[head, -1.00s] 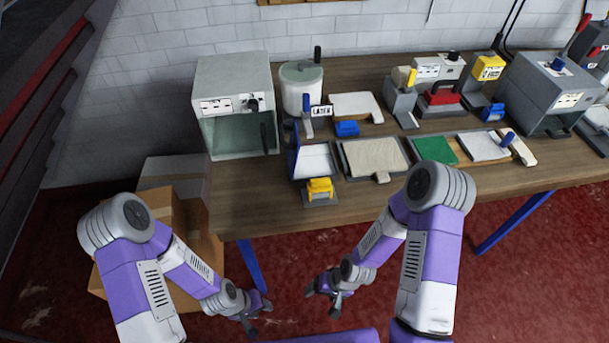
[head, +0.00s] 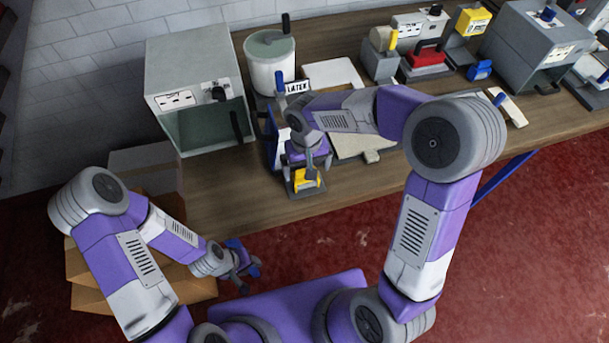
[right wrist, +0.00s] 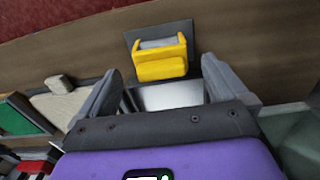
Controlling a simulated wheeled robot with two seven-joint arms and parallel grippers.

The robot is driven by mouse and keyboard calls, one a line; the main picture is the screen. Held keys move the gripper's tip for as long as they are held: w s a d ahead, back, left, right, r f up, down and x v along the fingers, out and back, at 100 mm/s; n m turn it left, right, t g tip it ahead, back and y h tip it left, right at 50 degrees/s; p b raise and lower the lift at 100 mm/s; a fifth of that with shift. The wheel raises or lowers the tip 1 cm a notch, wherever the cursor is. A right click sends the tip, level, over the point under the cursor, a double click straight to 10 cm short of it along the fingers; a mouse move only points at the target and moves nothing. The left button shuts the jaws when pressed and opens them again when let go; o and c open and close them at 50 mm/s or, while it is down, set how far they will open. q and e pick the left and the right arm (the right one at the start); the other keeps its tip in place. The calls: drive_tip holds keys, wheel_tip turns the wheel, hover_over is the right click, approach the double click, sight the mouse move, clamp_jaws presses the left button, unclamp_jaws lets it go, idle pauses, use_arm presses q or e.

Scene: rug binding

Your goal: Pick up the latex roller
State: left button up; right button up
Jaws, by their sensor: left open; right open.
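A yellow piece holding a pale cylinder, which looks like the latex roller (right wrist: 160,62), sits on a dark grey base plate (right wrist: 131,40) at the table's front edge. It also shows in the head view (head: 306,179), partly covered by my right gripper. My right gripper (head: 308,163) is open above it and the tray beside it. In the right wrist view the open fingers (right wrist: 160,80) point toward the yellow piece, which lies between and just beyond the tips, apart from them. My left gripper (head: 248,268) is open and empty, low in front of the table.
The latex pot (head: 271,65) stands behind, with a blue-handled tool by its label. A grey open-fronted box (head: 195,75) is on the left. A pale mat tray (right wrist: 58,105) lies beside. Cardboard boxes (head: 88,262) stand on the floor at left.

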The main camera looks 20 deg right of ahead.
drive_tip(key=f, duration=0.4)
drive_tip(key=shift+w+f+b, duration=0.15)
drive_tip(key=shift+w+b, duration=0.15)
drive_tip(key=shift+w, duration=0.1)
drive_tip(key=shift+s+f, duration=0.1)
drive_tip(key=shift+f, duration=0.25)
drive_tip(key=c, duration=1.2)
